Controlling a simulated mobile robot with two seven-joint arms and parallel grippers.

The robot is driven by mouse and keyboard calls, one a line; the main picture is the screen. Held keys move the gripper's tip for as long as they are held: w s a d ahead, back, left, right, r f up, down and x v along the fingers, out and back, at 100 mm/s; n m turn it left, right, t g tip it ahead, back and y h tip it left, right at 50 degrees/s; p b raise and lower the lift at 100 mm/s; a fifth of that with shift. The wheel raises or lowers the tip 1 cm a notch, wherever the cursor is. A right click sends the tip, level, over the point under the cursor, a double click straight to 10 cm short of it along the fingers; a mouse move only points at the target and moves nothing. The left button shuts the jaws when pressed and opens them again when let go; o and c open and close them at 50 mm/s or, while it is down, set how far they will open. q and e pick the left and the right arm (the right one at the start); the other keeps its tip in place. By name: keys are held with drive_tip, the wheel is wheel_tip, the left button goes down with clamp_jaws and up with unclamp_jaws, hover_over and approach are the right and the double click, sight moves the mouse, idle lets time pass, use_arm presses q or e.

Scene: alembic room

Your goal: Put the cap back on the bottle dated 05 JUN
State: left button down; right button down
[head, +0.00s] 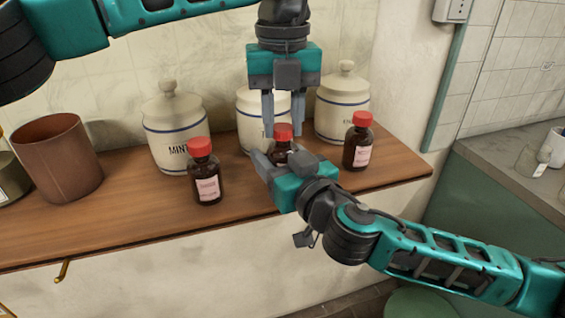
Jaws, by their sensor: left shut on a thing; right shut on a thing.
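Three brown bottles stand on the wooden counter: a left one (207,168), a middle one (280,157) and a right one (352,158). Their label dates are too small to read. The left and right bottles wear red caps. My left gripper (283,130) reaches down from above and is shut on a red cap (283,131) at the top of the middle bottle. Whether the cap is seated or just above the neck I cannot tell. My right gripper (275,158) is shut on the middle bottle's body from the front and hides its label.
White jars with blue bands, one left (172,120), one middle (252,105) and one right (345,95), stand close behind the bottles. A brown pot (57,160) is at the far left. The wooden counter (130,215) is clear at the front left.

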use_arm(q)
drive_tip(key=m, duration=0.5)
drive_tip(key=shift+m, duration=0.4)
drive_tip(key=m, duration=2)
drive_tip(key=shift+f+m, duration=0.1)
drive_tip(key=shift+m, duration=0.3)
drive_tip(key=c, duration=0.8)
unclamp_jaws()
drive_tip(key=shift+r, duration=2.3)
drive_tip(key=shift+c, duration=0.2)
